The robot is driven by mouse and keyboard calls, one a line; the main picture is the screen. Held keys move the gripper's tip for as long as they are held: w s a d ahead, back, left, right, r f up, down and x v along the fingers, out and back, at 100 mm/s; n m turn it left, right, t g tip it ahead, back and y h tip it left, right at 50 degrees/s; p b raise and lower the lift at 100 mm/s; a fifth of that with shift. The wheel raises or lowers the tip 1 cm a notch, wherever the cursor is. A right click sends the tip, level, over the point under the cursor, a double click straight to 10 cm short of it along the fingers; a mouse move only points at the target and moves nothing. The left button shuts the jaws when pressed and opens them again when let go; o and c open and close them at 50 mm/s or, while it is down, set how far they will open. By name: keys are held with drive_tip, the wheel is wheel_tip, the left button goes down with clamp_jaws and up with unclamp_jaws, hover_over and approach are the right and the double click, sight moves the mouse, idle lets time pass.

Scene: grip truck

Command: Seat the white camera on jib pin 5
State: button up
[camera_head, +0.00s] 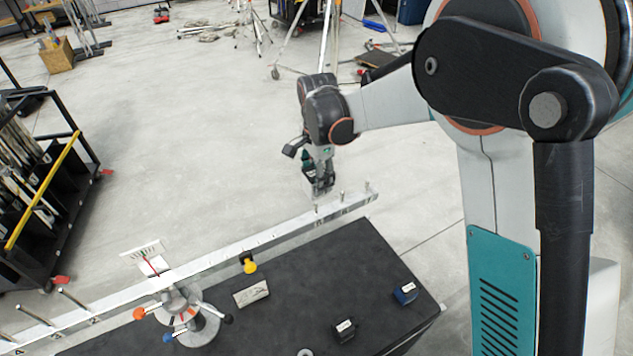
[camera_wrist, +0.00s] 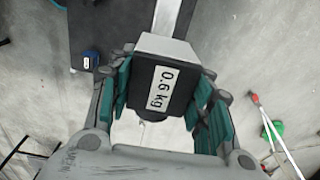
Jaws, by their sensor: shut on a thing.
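The white camera (camera_wrist: 168,47) fills the middle of the wrist view, with a pale face and a dark face that carries a "0.6 kg" label. My gripper (camera_wrist: 162,92) is shut on it, with green-padded fingers on both sides. In the head view my gripper (camera_head: 319,176) hangs near the right end of the silver jib beam (camera_head: 215,258), and the camera is mostly hidden by the fingers. Upright pins (camera_head: 342,196) stand on that right end; one is just below the gripper. Pin numbers are not readable. The beam also shows behind the camera in the wrist view (camera_wrist: 174,18).
A hub with coloured handles (camera_head: 188,315) supports the beam. A black cart (camera_head: 45,190) stands at left.

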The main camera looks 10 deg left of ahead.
drive_tip(key=shift+f, duration=0.2)
drive_tip(key=shift+f+b, duration=1.4)
drive_tip(key=shift+f, duration=1.35)
drive_tip(key=shift+f+b, duration=1.45)
drive_tip(key=shift+f, duration=0.35)
drive_tip(key=o, duration=1.1)
drive_tip(key=shift+c, duration=0.2)
drive_tip(key=shift+r, duration=0.1)
